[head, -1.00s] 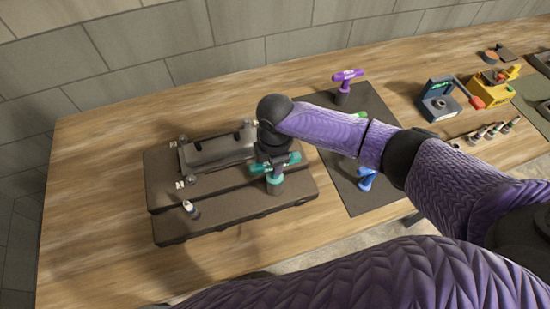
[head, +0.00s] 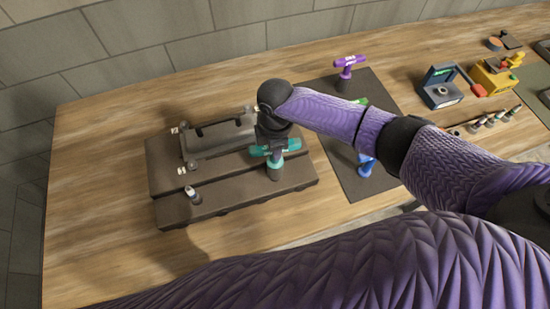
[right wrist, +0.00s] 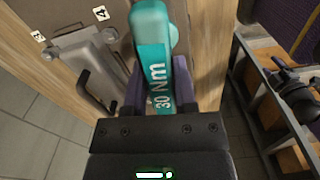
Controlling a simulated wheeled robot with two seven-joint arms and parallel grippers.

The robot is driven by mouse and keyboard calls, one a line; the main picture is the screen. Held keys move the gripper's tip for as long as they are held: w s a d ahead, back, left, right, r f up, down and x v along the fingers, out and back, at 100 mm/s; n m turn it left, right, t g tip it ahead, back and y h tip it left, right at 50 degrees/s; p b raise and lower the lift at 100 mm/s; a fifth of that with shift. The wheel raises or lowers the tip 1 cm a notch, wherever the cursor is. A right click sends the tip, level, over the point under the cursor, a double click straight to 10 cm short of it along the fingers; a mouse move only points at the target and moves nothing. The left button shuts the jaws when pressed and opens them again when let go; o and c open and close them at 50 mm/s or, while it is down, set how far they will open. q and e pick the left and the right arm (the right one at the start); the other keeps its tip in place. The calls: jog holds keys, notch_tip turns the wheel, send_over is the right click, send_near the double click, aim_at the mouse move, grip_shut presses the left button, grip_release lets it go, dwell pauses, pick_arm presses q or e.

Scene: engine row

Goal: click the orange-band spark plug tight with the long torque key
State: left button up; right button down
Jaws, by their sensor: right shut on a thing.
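My right gripper (head: 278,152) is shut on the teal handle of a T-shaped torque key (head: 258,151). The key stands upright over the front right part of the dark engine block (head: 230,199). In the right wrist view the teal handle (right wrist: 152,50) reads "30 Nm" and lies between my jaws (right wrist: 155,98). What is under the key is hidden, and no orange band shows. A pale-topped plug (head: 193,191) stands at the block's front left. My left gripper is not in view.
A dark mat (head: 345,178) on the right holds a purple key (head: 349,62), a blue key (head: 366,166) and something green. Beyond it are a blue box (head: 440,88), a yellow device (head: 493,76) and a row of several small plugs (head: 490,121). The wood at left is clear.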

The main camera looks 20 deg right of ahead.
jog(key=m+p, duration=0.2)
jog(key=m, duration=0.1)
jog(key=shift+r, duration=0.35)
jog(key=shift+f+m, duration=0.15)
jog(key=shift+m, duration=0.65)
jog(key=shift+f, duration=0.1)
notch_tip(320, 180, up, 9)
jog(key=p, duration=0.9)
jog(key=shift+r+b, duration=0.35)
jog(key=shift+b, duration=0.05)
jog(key=shift+r, duration=0.85)
